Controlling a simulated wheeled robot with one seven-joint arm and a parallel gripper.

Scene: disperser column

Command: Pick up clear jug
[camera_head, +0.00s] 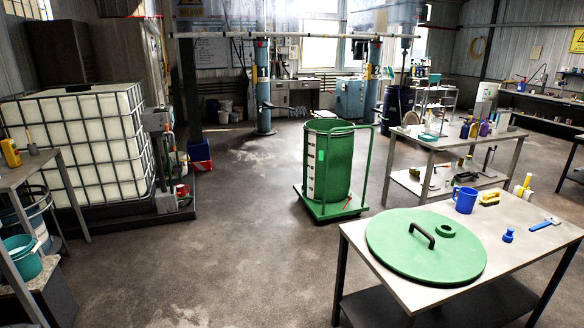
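I cannot make out a clear jug with certainty in the head view. A blue jug (465,201) with a handle stands upright on the near right table (386,229), behind a large green lid (405,262). A greyish container shows among bottles at the right end of the second table (435,142), too small to tell whether it is a clear jug. My gripper is not in view.
A green drum (338,165) stands on a green wheeled platform in the middle. A caged white tank (82,140) is at left, beside a table (22,174) at the left edge. The floor (220,255) between the tank and near table is clear.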

